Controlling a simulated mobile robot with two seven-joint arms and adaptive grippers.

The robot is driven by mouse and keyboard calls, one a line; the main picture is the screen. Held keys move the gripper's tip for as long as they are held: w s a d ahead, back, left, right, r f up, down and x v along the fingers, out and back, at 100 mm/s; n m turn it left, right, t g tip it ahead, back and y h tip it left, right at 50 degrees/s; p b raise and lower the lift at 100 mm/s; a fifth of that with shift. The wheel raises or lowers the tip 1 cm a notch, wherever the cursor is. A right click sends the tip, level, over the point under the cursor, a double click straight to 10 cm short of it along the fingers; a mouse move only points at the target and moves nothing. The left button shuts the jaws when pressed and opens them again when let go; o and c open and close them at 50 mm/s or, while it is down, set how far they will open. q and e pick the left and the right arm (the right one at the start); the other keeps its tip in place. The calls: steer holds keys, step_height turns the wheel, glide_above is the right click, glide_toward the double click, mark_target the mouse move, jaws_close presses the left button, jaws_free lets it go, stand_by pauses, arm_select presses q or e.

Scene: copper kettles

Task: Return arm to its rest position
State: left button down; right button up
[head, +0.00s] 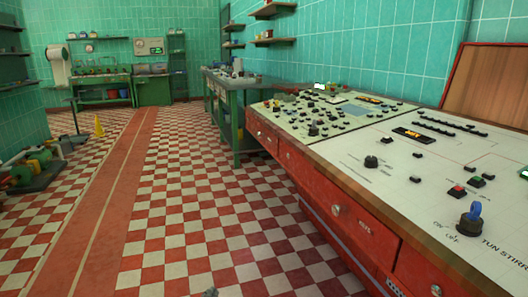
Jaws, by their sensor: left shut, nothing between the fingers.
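Only a small grey tip of my left gripper (210,292) shows at the bottom edge of the head view, over the checkered floor. It is shut and empty, and touches nothing that I can see. The rest of the left arm is out of the picture. My right gripper is not in view.
A red control console (335,211) with a pale panel of knobs and switches fills the right side. A green workbench (237,115) stands beyond it. A yellow floor sign (99,127) and machinery (35,168) are at left. The checkered floor (205,215) between is clear.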

arm_select(q)
steer(key=s+a+f+n+g+y, duration=0.1)
steer(key=s+a+f+n+g, duration=0.1)
steer(key=s+f, duration=0.4)
steer(key=s+a+f+n+g+y, duration=0.1)
steer(key=s+a+f+n+g, duration=0.2)
steer(key=s, duration=0.9)
steer(key=s+a+f+n+g+y, duration=0.1)
steer(key=s+a+f+n+g, duration=0.1)
steer(key=s+a+f+g, duration=0.4)
steer(key=s+a+f, duration=0.3)
steer(key=shift+s+n, duration=0.2)
steer(key=shift+n, duration=0.1)
steer(key=shift+f, duration=0.1)
